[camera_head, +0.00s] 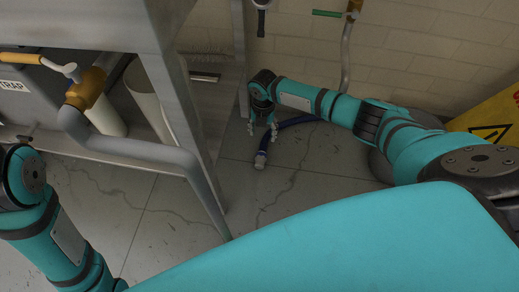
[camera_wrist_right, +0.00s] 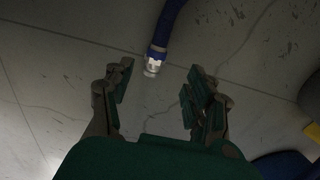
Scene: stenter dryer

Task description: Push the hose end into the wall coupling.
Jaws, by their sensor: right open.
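The blue hose (camera_head: 297,121) lies on the floor near the wall, with its pale metal hose end (camera_head: 260,160) pointing toward me. In the right wrist view the hose end (camera_wrist_right: 152,66) lies beyond the fingertips, roughly between their lines, and the blue hose (camera_wrist_right: 168,22) runs up out of the picture. My right gripper (camera_head: 262,130) points down, open and empty, above the floor behind the hose end; it also shows in the wrist view (camera_wrist_right: 160,92). A dark fitting (camera_head: 262,4) on the wall may be the wall coupling; I cannot tell. My left gripper is out of view.
A grey metal frame (camera_head: 187,125) with pipes stands left of my right gripper. A brass valve with a green handle (camera_head: 327,13) sits on a pipe at the wall. A yellow warning sign (camera_head: 492,122) stands at the right. The floor around the hose end is clear.

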